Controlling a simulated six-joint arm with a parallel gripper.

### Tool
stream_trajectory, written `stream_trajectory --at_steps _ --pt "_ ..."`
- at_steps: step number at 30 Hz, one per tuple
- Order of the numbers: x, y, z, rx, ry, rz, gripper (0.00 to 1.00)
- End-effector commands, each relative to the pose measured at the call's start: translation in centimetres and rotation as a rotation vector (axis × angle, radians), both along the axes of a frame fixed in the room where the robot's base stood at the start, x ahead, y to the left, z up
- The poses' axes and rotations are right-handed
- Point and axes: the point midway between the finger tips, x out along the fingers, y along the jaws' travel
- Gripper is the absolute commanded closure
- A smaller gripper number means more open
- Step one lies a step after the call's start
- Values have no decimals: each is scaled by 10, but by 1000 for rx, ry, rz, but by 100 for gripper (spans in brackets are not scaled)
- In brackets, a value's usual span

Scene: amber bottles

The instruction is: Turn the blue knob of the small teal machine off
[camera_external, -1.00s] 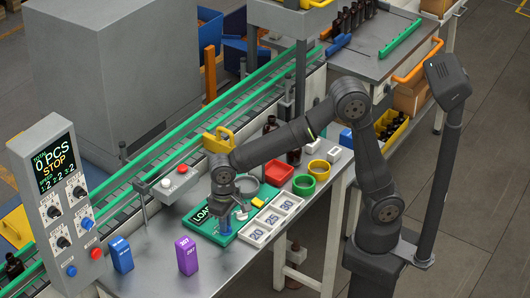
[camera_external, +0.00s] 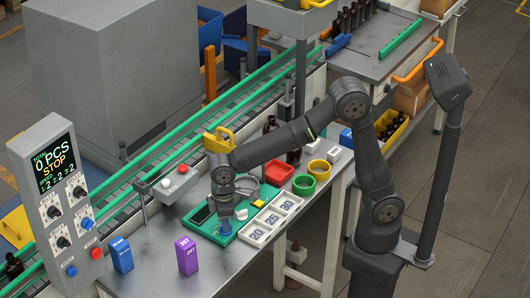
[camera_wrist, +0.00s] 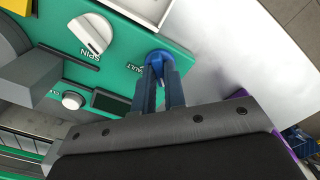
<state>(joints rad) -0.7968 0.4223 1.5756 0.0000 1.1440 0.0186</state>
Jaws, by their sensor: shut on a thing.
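The small teal machine (camera_external: 219,236) sits on the metal bench, and its green top fills much of the wrist view (camera_wrist: 120,75). Its blue knob (camera_wrist: 157,57) stands beside a partly covered label ending in "AULT". My gripper (camera_wrist: 160,75) points down over the machine's front part and is shut on the blue knob, one finger on each side. The fingers hide much of the knob, so its pointing direction cannot be told. A white knob (camera_wrist: 92,35) marked SPIN is beside it. The machine's small display (camera_wrist: 110,103) is dark. My gripper (camera_external: 226,222) also shows in the external view.
A white tray (camera_external: 271,220) marked 20, 25, 30 lies right of the machine. Red (camera_external: 304,184) and green (camera_external: 276,174) containers stand behind. A blue box (camera_external: 121,254) and a purple box (camera_external: 187,255) stand at the front left. A control panel (camera_external: 57,190) reads STOP.

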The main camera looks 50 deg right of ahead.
Motion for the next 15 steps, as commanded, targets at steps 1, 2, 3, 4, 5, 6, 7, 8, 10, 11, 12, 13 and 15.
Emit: stream_trajectory --at_steps 1,2,3,4,5,6,7,8,10,11,12,13,15 --pt "0 0 1 1 -1 5 100" --pt "0 0 1 1 -1 7 100" --pt "0 0 1 1 -1 9 100" --pt "0 0 1 1 -1 10 100" --pt "0 0 1 1 -1 11 100" --pt "0 0 1 1 -1 11 100" --pt "0 0 1 1 -1 11 100" --pt "0 0 1 1 -1 11 100" --pt "0 0 1 1 -1 11 100" --pt "0 0 1 1 -1 11 100" --pt "0 0 1 1 -1 11 100" --pt "0 0 1 1 -1 11 100" --pt "0 0 1 1 -1 11 79"
